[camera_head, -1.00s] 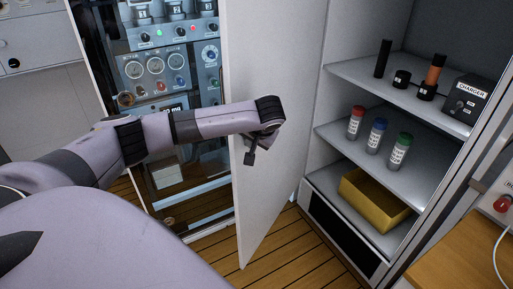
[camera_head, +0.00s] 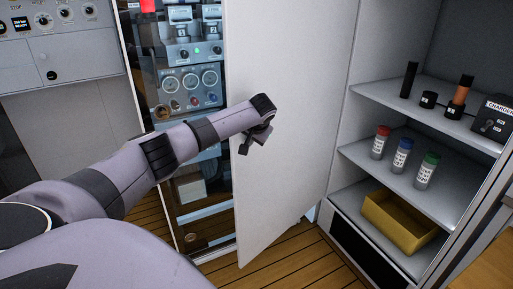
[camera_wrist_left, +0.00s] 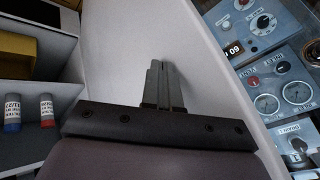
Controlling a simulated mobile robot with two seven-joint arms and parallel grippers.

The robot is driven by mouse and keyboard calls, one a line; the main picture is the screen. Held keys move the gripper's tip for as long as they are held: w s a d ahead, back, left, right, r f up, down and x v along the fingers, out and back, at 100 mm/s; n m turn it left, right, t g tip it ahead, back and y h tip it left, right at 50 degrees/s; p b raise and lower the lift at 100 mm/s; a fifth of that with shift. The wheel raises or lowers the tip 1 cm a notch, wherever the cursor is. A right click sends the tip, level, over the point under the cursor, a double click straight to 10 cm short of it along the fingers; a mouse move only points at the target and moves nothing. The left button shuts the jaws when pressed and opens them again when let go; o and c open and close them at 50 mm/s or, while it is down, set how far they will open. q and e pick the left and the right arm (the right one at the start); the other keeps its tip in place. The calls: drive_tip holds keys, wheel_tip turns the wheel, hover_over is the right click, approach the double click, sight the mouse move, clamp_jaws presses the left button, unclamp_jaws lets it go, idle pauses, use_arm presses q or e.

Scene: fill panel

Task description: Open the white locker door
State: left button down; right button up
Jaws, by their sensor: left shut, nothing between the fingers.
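The white locker door (camera_head: 285,190) stands swung wide open, to the left of the locker interior. My left gripper (camera_head: 244,147) is at the inner face of the door, near its free edge, with its fingers closed and empty. In the left wrist view the shut fingers (camera_wrist_left: 163,80) point at the white door panel (camera_wrist_left: 120,50). I cannot tell whether they touch it. No handle shows on the visible face. My right gripper is in neither view.
The open locker has shelves (camera_head: 385,168) with red, blue and green capped bottles (camera_head: 402,156), a charger (camera_head: 493,122) and a yellow bin (camera_head: 400,220). A panel with gauges (camera_head: 188,85) stands behind the door on the left. Wooden floor (camera_head: 285,255) is clear below the door.

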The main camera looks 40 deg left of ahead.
use_arm(q)
drive_tip(key=a+b, duration=0.1)
drive_tip(key=a, duration=0.6)
drive_tip(key=shift+w+b, duration=0.15)
drive_tip(key=shift+b, duration=0.15)
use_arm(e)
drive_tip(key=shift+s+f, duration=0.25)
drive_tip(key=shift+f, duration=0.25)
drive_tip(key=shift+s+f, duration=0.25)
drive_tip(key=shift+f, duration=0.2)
use_arm(q)
drive_tip(key=shift+a, duration=0.15)
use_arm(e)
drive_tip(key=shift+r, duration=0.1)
